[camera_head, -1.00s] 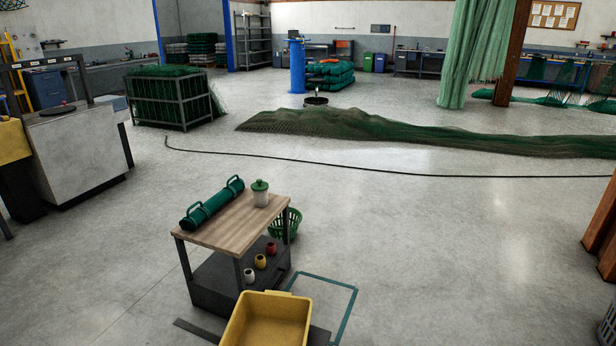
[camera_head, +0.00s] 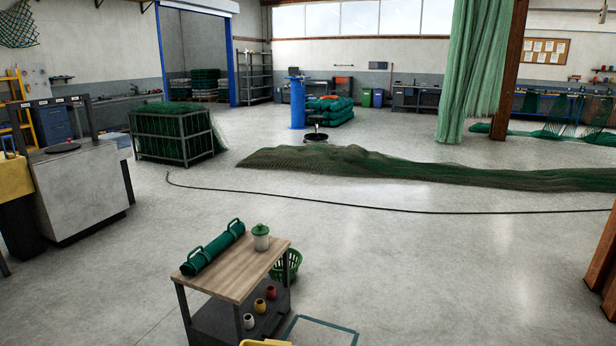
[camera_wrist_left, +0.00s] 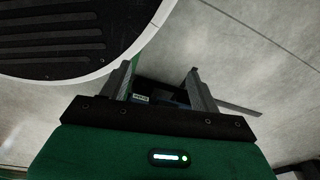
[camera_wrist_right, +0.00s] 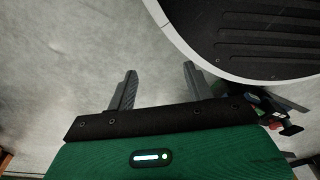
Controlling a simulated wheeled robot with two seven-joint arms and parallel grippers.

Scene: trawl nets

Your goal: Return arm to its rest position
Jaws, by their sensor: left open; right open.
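My left gripper (camera_wrist_left: 160,85) shows in the left wrist view with its two fingers apart and no object clearly held between them. My right gripper (camera_wrist_right: 158,85) shows in the right wrist view with its fingers apart and only bare grey floor between them. Neither arm shows in the head view. A dark ribbed platform with a pale rim, which looks like my own base, lies beside each gripper in the wrist views.
A wood-topped cart (camera_head: 237,273) holds a green cylinder case (camera_head: 213,247) and a lidded jar (camera_head: 260,237). A yellow bin (camera_head: 265,342) barely shows at the bottom edge. A net pile (camera_head: 400,170) and a dark hose (camera_head: 330,204) lie beyond open floor.

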